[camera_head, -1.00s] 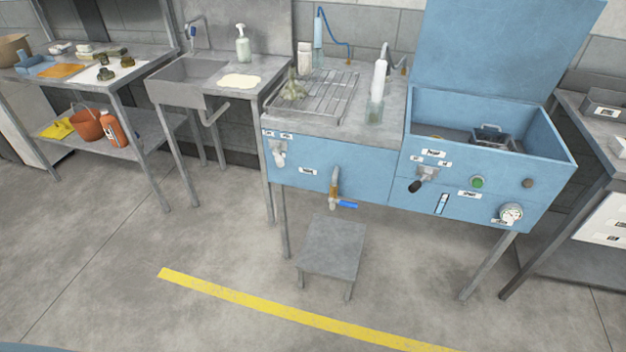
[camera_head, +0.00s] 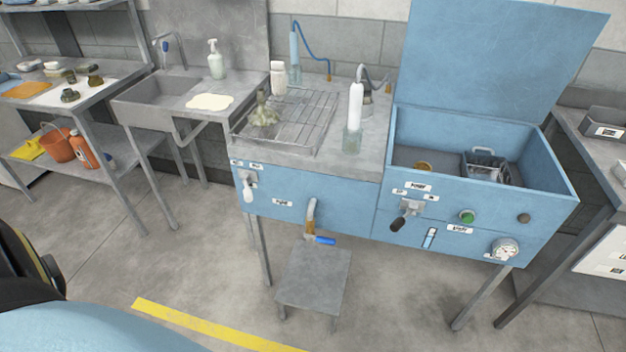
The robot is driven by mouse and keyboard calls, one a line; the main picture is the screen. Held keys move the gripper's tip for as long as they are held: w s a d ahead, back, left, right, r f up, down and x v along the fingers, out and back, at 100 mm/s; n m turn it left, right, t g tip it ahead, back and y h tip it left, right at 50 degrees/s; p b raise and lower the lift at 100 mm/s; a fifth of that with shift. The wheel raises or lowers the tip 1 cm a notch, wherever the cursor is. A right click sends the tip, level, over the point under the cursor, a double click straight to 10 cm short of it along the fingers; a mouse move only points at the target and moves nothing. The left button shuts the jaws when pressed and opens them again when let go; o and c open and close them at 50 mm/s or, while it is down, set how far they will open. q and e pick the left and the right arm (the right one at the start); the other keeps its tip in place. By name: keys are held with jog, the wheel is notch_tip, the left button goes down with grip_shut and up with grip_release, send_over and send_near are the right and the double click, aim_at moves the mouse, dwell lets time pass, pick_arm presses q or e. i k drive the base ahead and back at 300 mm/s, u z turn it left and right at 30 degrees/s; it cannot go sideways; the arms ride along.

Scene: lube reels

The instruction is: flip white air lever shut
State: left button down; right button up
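The white air lever (camera_head: 249,193) is on the left of the blue bench front, under two small labels. It hangs roughly straight down from its grey valve body. A black-handled lever (camera_head: 399,222) sits on the right part of the blue front (camera_head: 330,200), under its own labels. A blue-handled drain valve (camera_head: 319,239) hangs below the middle of the front. Neither of my grippers shows in the head view, and nothing is touching the white lever.
A grey step stool (camera_head: 314,277) stands on the floor before the bench. A sink (camera_head: 165,95) stands left. The floor by the yellow line (camera_head: 200,325) is clear.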

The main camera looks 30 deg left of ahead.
aim_at(248, 194)
jog(key=u, duration=0.15)
jog(key=i, duration=1)
jog(key=u, duration=0.85)
jog(key=i, duration=0.3)
jog(key=u, duration=0.35)
